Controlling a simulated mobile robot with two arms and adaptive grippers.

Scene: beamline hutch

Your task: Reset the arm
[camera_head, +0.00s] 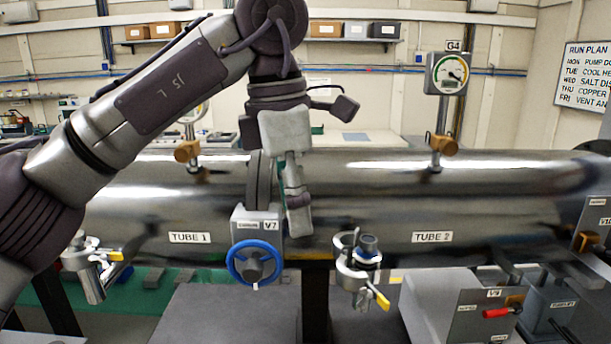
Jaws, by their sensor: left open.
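My left arm (165,95) comes in from the left, rises to a joint at the top middle and bends down. My left gripper (298,212) hangs from it, pointing down, in front of the steel beam tube. It is seen edge-on, open, and nothing shows between its fingers. I cannot tell whether the fingers touch the tube. My right gripper is not in view.
Tube 1 (135,220) and Tube 2 (480,218) run across the picture. Gauge G4 (447,73) stands on top at right. Clamped ports with yellow levers hang at left (95,262) and middle (358,265). A grey box with a red handle (480,318) is at lower right.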

